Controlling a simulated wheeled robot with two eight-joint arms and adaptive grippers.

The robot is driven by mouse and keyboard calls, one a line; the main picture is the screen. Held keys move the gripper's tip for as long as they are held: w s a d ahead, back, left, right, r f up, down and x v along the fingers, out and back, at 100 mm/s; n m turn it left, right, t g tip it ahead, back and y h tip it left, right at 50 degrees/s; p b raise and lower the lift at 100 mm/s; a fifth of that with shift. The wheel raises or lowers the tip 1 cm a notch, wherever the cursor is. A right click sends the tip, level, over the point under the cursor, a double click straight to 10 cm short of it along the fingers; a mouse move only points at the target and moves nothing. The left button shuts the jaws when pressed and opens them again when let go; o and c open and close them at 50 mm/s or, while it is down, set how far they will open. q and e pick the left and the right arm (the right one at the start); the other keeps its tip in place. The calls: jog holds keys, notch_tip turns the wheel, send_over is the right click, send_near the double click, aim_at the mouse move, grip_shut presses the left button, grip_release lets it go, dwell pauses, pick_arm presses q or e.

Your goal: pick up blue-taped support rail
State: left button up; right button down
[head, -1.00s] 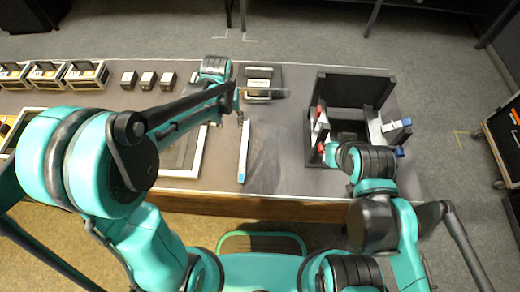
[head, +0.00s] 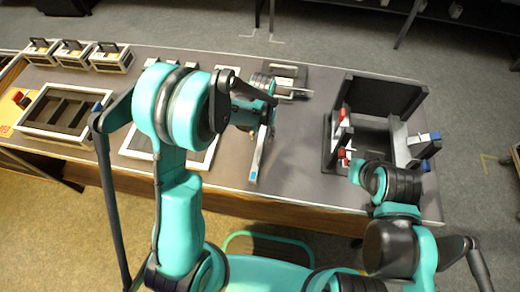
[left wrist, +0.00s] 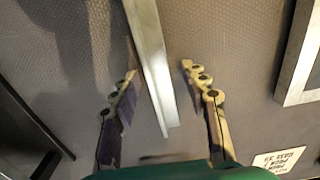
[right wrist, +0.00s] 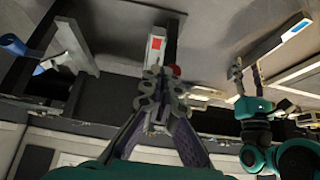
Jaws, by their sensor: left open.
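The support rail (head: 258,158) is a thin pale bar lying on the table, with blue tape (head: 253,175) at its near end. My left gripper (head: 255,130) is over its far part. In the left wrist view, the rail (left wrist: 151,55) runs between the two open fingers (left wrist: 158,75), apart from both. The rail (right wrist: 270,45) and its blue tape also show in the right wrist view. My right gripper (right wrist: 161,95) has its fingers drawn together in front of a red and white piece; I cannot tell whether they touch it.
A black frame (head: 385,92) with red and blue clamps stands at the right, beside my right arm. Left of the rail lies a pale-edged tray (head: 207,150). A divided tray (head: 60,128) and several small crates (head: 110,58) are farther left. Bare table lies right of the rail.

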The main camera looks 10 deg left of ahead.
pick_arm(q)
jog(key=shift+r, duration=0.1)
jog(key=shift+c, duration=0.3)
grip_shut()
